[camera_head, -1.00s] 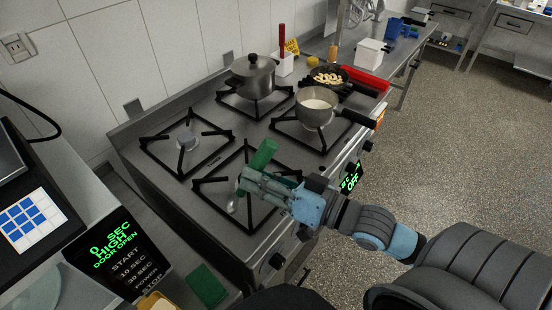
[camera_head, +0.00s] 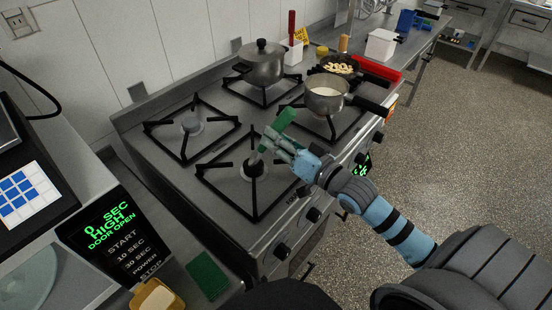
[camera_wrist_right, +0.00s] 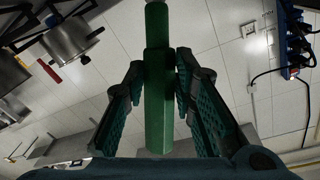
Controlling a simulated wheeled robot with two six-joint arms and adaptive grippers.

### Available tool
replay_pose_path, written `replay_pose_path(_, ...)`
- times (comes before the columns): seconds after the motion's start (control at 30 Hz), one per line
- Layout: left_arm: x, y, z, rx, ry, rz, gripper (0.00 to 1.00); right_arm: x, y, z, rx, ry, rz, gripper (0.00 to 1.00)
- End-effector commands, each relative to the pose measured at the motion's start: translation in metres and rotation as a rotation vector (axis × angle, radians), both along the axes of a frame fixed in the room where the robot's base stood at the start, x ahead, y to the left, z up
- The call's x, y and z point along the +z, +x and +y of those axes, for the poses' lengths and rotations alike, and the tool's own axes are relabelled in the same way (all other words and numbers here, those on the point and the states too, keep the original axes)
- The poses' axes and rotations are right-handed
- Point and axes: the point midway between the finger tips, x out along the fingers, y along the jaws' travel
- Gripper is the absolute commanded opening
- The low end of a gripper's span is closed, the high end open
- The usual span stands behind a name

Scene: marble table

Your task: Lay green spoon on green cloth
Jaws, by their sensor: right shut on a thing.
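The green spoon is in my right gripper (camera_head: 278,143), held over the front burners of the stove. The green cloth (camera_head: 207,276) lies flat on the counter at the lower left, well apart from the spoon. My left gripper is not in view.
A lidded pot (camera_head: 262,64) and a saucepan (camera_head: 326,99) stand on the stove (camera_head: 190,93) beyond the gripper. A pan with food (camera_head: 341,65) is behind. A microwave with an open door (camera_head: 112,240) and a yellow container (camera_head: 157,297) flank the cloth.

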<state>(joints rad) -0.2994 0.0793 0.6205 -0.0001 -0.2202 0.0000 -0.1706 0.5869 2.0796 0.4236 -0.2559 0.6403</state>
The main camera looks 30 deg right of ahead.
Motion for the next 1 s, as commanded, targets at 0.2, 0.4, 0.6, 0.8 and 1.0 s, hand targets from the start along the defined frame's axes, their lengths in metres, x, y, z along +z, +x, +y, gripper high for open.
replay_pose_path(0.2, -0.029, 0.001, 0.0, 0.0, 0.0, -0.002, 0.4, -0.039, 0.0, 0.0, -0.001, 0.001, 0.001, 0.0)
replay_pose_path(0.4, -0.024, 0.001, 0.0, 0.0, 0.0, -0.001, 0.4, -0.035, 0.0, 0.0, 0.0, 0.0, -0.001, 0.0)
replay_pose_path(0.6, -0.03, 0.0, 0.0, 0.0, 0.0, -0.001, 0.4, -0.041, 0.0, 0.0, -0.001, 0.001, 0.0, 0.0)
replay_pose_path(0.8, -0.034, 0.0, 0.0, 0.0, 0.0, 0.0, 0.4, -0.046, 0.0, 0.0, -0.001, 0.0, 0.0, 0.28)
replay_pose_path(1.0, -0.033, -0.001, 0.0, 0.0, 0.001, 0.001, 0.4, -0.045, 0.0, 0.0, -0.001, 0.0, 0.0, 0.45)
